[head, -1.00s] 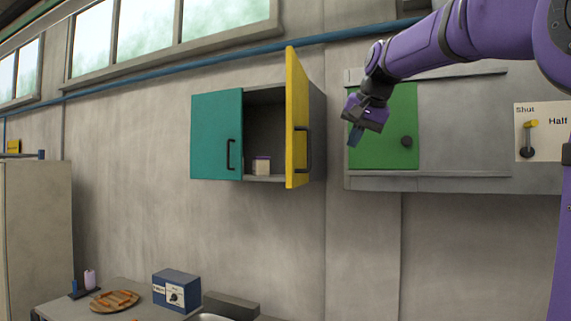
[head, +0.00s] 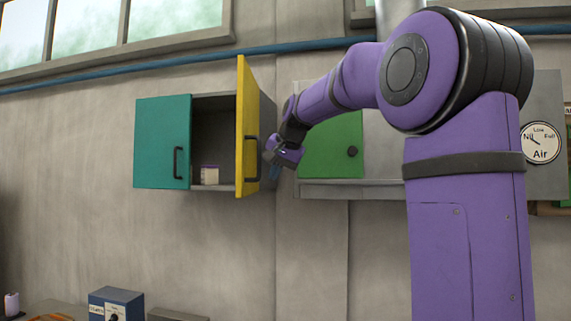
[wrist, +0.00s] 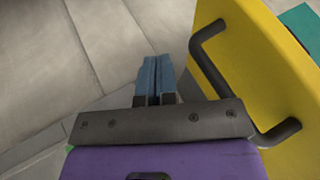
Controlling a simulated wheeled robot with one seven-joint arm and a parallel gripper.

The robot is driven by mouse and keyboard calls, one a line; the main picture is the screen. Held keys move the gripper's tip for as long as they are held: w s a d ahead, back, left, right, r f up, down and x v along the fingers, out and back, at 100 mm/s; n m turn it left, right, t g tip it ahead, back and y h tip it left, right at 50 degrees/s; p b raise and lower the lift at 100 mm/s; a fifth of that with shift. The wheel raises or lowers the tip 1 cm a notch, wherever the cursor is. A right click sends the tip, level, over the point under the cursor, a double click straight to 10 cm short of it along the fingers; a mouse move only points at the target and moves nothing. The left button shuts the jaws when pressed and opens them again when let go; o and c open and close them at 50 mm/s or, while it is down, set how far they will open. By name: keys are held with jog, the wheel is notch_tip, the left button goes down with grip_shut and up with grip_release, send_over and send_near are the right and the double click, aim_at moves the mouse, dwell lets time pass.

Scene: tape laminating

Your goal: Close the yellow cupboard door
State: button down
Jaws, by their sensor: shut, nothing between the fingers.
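The yellow cupboard door (head: 245,118) stands wide open, sticking out from the right side of the wall cupboard. Its dark handle (head: 252,158) is on the face turned to the right. My gripper (head: 275,170) is just right of the door, near handle height. In the wrist view my gripper (wrist: 153,78) has its blue fingers together and empty. The yellow door (wrist: 250,70) fills the right side there, with the handle (wrist: 202,60) close to the fingers. I cannot tell whether anything touches the door.
The teal door (head: 162,142) covers the cupboard's left half. A small pale box (head: 209,175) sits inside the open half. A green panel (head: 332,150) with a round knob is to the right. A blue box (head: 116,303) stands below.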

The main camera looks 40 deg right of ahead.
jog(key=shift+w+a, duration=0.6)
jog(key=shift+w, duration=0.25)
